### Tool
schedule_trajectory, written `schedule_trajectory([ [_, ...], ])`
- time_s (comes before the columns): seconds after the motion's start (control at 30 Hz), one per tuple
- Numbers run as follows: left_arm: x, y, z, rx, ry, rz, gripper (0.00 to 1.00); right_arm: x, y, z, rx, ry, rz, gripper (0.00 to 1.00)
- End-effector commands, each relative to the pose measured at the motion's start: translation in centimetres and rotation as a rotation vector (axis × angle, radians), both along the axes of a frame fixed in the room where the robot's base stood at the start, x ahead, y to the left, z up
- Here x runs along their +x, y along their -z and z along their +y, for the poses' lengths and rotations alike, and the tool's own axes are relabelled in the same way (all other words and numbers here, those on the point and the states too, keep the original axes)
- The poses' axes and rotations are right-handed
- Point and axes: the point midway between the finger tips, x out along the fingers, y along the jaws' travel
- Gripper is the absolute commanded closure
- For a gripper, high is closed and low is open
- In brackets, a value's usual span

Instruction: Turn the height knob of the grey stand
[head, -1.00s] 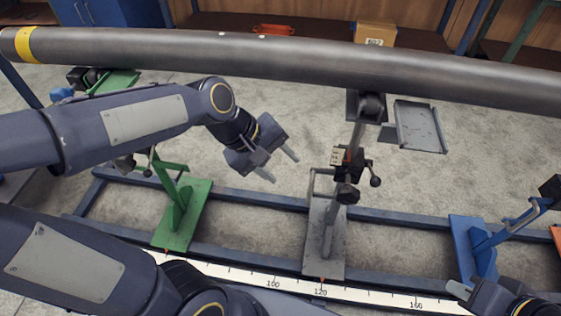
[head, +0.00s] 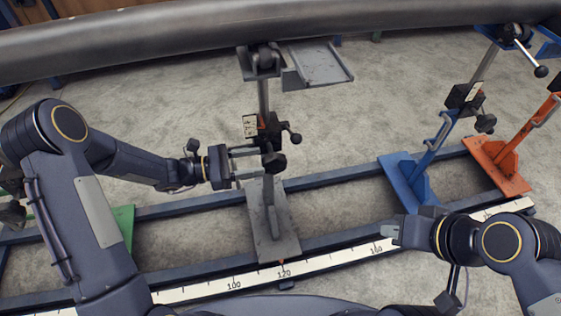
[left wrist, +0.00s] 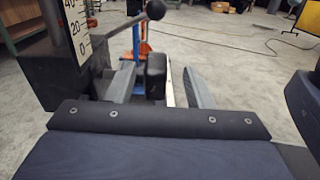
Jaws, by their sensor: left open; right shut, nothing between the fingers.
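The grey stand (head: 272,235) stands on the blue rails under the pipe. A dark knob (head: 276,163) sits low on its clamp block, and a ball-ended lever (head: 294,138) sticks out to the right above it. My left gripper (head: 259,164) is open and comes in from the left at knob height. In the left wrist view, a black knob (left wrist: 155,76) shows between the two open fingers (left wrist: 160,88); contact cannot be told. A scale plate (left wrist: 74,30) and the ball lever (left wrist: 155,10) are beside it. My right gripper (head: 390,232) is shut and empty near the front rail.
The large grey pipe (head: 150,40) runs across the top. A blue stand (head: 408,185) and an orange stand (head: 497,172) are to the right. A green stand base (head: 122,225) is partly hidden behind my left arm. A ruler strip (head: 330,260) runs along the front.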

Motion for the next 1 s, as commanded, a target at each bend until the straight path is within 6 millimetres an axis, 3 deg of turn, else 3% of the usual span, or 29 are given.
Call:
schedule_trajectory([
  [0.17,0.7,0.6,-1.0,-0.024,-0.019,0.015,0.53,0.0,0.3,0.0,0.0,0.0,0.0,1.0],
  [0.6,2.0,0.6,-7.1,-0.021,-0.019,0.016,0.53,0.0,1.4,0.0,0.0,0.0,-0.001,1.0],
  [0.97,2.1,0.5,-7.6,-0.02,-0.019,0.016,0.53,0.0,1.4,0.0,0.0,0.0,0.0,1.0],
  [1.0,2.1,0.5,-7.6,-0.02,-0.019,0.016,0.58,0.0,1.4,0.0,0.0,0.0,0.0,1.0],
])
